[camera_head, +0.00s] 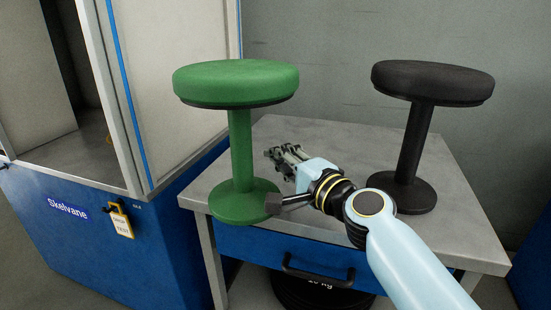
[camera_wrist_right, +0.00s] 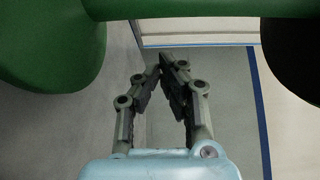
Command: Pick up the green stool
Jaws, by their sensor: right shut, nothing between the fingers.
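The green stool (camera_head: 240,145) stands upright at the left front of the grey table, with a round seat, thin stem and round base. In the right wrist view its green stem (camera_wrist_right: 190,8) crosses the top edge, with a large green part at upper left. My right gripper (camera_head: 275,156) is just right of the stem, between seat and base height, and appears apart from it. Its fingers come together at the tips (camera_wrist_right: 170,62) with nothing between them. My left gripper is not in view.
A black stool (camera_head: 414,145) stands at the right of the grey table (camera_head: 335,140). A blue drawer with a dark handle (camera_head: 318,272) is under the tabletop. A blue and white cabinet (camera_head: 90,235) labelled Skelvane stands at left. A dark weight lies below the table.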

